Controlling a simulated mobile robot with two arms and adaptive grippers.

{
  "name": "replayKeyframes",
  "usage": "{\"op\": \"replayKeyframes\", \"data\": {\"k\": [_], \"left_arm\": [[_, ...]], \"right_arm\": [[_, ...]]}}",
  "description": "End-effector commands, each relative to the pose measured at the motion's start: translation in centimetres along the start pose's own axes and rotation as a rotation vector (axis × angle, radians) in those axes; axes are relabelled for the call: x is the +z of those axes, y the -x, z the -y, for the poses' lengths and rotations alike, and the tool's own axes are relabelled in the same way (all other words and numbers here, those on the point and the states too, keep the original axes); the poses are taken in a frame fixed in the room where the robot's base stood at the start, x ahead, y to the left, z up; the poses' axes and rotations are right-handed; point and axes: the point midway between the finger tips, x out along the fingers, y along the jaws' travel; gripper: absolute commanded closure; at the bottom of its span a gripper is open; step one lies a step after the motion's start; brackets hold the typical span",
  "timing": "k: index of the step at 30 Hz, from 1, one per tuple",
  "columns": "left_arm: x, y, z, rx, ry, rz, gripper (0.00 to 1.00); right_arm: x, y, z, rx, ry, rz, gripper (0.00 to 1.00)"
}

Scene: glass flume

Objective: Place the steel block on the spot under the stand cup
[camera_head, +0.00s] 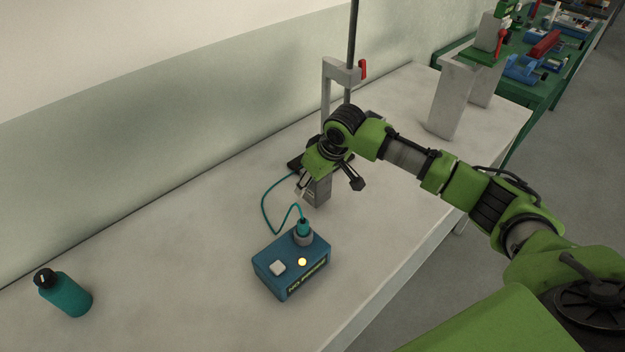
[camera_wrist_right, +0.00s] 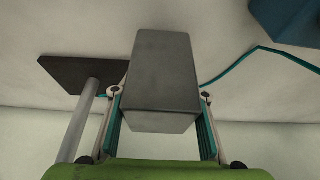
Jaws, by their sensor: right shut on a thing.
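The steel block (camera_wrist_right: 165,75) is a grey upright box between the fingers of my right gripper (camera_wrist_right: 160,105). In the head view the block (camera_head: 318,193) shows below my right gripper (camera_head: 328,182), close to the table; I cannot tell whether it touches. The stand has a dark base plate (camera_wrist_right: 65,72) and a rod (camera_wrist_right: 80,120) beside the block in the wrist view. In the head view the stand's rod (camera_head: 352,45) carries a grey clamp arm (camera_head: 341,74) with a red knob. The cup and the spot under it are not visible. My left gripper is out of view.
A grey bracket (camera_head: 453,100) stands at the table's right end. The table's left middle is clear.

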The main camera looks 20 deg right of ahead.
Motion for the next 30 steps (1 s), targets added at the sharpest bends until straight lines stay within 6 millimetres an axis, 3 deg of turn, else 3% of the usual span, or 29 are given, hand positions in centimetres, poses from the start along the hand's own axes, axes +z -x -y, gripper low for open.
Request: {"op": "replayKeyframes", "data": {"k": [7,18,19,21,30], "left_arm": [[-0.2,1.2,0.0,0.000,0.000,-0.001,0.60],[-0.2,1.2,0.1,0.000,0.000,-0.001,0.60],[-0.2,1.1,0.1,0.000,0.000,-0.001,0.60],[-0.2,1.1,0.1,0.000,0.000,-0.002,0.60],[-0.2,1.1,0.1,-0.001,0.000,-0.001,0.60]], "right_arm": [[0.8,-2.0,0.1,-0.002,0.001,-0.003,1.00],[0.9,-2.3,0.1,-0.002,0.000,-0.004,1.00],[1.3,-2.6,0.1,-0.002,0.000,0.004,0.56],[1.3,-2.6,0.1,-0.001,0.000,0.004,0.42],[1.3,-2.6,0.1,-0.001,0.000,0.004,0.42]]}}
